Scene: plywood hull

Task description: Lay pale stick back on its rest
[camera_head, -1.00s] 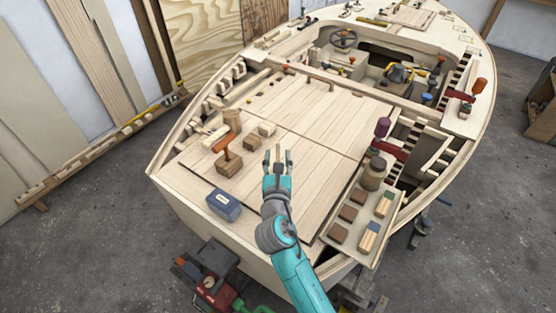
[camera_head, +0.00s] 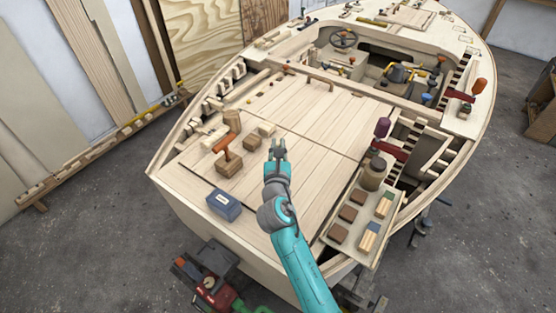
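My gripper (camera_head: 277,144) is over the planked deck near the middle of the hull. Its two fingers are close together around a thin, pale stick (camera_head: 277,147), of which only a little shows between them. The stick blends with the deck, and its lower part is hidden by the gripper. Two small wooden blocks, one (camera_head: 252,142) nearer and one (camera_head: 266,129) farther, stand just left of the gripper. I cannot tell which piece is the stick's rest.
Left of the gripper are an orange-handled tool on a wooden block (camera_head: 229,165), a pale piece (camera_head: 213,138) and a blue box (camera_head: 223,204). At right, a tray (camera_head: 349,238) holds several blocks, beside a brown jar (camera_head: 374,175).

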